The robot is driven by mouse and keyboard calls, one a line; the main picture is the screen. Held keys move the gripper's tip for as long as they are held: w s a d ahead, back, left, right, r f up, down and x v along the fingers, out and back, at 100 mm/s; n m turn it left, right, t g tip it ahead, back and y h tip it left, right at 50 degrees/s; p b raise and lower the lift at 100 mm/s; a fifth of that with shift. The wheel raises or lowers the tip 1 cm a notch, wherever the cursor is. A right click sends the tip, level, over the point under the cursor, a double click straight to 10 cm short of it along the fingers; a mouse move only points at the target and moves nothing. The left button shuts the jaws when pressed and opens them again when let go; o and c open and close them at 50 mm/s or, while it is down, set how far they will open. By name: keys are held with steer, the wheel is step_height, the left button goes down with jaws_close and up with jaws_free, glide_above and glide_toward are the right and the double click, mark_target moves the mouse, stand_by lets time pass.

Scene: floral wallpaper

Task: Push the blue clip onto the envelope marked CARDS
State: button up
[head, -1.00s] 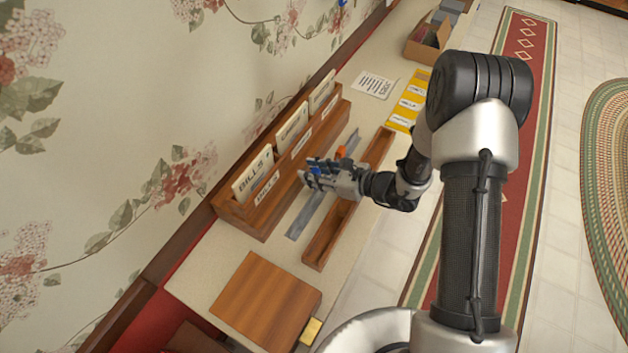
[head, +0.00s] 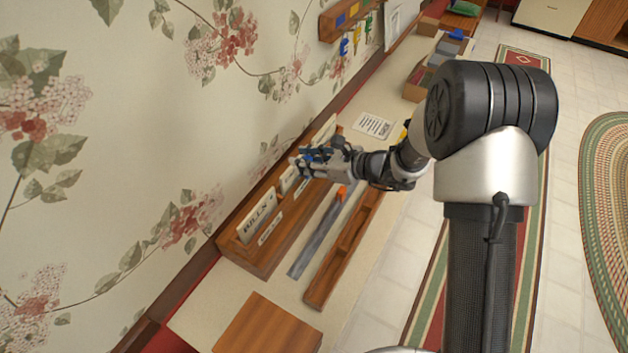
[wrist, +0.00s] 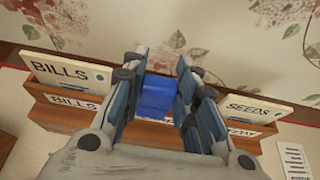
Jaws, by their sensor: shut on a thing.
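My gripper (head: 302,166) is shut on the blue clip (wrist: 157,96), which sits between the fingers in the wrist view. It is above the middle of the wooden rack (head: 262,257). The envelope marked CARDS is mostly hidden behind my gripper; a pale part of it (head: 288,180) shows in the head view. The BILLS envelope (wrist: 70,72) stands to the left and the SEEDS envelope (wrist: 258,106) to the right. I cannot tell whether the clip touches the CARDS envelope.
A grey strip with an orange end (head: 318,238) and a long wooden tray (head: 318,291) lie beside the rack. A wooden board (head: 268,325) is at the near end. A printed sheet (head: 374,125) lies farther back. Colored items hang from a wall rack (head: 328,24).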

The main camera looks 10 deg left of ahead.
steer(key=w+a+r+p, duration=0.1)
steer(key=w+a+r, duration=0.3)
steer(key=w, duration=0.2)
steer(key=shift+s+a+f+b, duration=0.15)
steer(key=shift+f+b, duration=1.05)
steer(key=shift+f, duration=0.65)
steer(key=shift+a+f+b, duration=0.1)
steer(key=shift+f+b, duration=1.05)
steer(key=shift+f, duration=0.65)
steer(key=shift+f+b, duration=0.35)
steer(key=shift+f, duration=0.05)
steer(key=o, duration=0.9)
steer(key=o, duration=0.5)
steer(key=shift+o, duration=0.2)
